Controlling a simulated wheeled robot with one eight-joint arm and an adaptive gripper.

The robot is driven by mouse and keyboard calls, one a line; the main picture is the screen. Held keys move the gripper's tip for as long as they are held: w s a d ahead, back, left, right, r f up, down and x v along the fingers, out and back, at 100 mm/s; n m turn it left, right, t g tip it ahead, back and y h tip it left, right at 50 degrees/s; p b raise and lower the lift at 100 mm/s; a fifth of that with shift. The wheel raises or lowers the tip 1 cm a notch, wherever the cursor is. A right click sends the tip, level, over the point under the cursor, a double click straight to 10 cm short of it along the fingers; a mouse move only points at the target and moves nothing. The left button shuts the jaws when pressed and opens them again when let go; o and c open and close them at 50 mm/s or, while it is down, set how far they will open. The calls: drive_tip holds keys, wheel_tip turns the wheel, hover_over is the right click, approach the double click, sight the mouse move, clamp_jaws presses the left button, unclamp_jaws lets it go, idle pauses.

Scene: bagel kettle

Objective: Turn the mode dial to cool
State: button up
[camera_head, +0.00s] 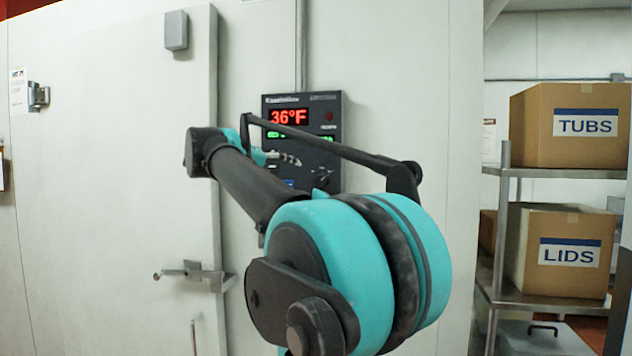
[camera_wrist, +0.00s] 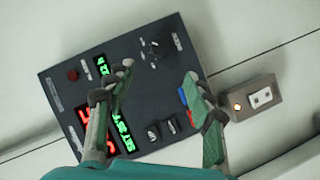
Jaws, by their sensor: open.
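The dark control panel (camera_head: 327,106) is mounted on the pale wall, with a red 36°F readout and green text below it. It fills the middle of the wrist view (camera_wrist: 140,85), turned round. A dark knob, which looks like the mode dial (camera_wrist: 153,50), has small light markings around it; they are too small to read. The knob also shows at the panel's lower right in the head view (camera_head: 322,177). My gripper (camera_wrist: 157,72) is open and empty in front of the panel, its fingertips either side of a bare strip beside the knob. In the head view my arm hides the panel's lower left.
A small grey box with an orange light (camera_wrist: 253,98) is on the wall beside the panel. A blue and red label or button is partly behind one finger. A cold-room door (camera_head: 110,150) with a latch (camera_head: 190,272) is left. Shelves with cardboard boxes (camera_head: 570,125) stand right.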

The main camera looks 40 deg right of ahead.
drive_tip(key=x, duration=1.3)
drive_tip(key=shift+f, duration=0.15)
drive_tip(key=shift+c, duration=0.2)
drive_tip(key=c, duration=1.1)
drive_tip(key=shift+w+n, duration=0.1)
drive_tip(key=shift+n, duration=0.2)
drive_tip(key=n+h, duration=0.1)
drive_tip(key=n, duration=0.1)
drive_tip(key=n+h, duration=0.1)
drive_tip(key=n, duration=0.1)
drive_tip(key=f+n+h, duration=0.1)
drive_tip(key=n, duration=0.1)
drive_tip(key=shift+n+t+h, duration=0.3)
drive_tip(key=shift+h, duration=0.1)
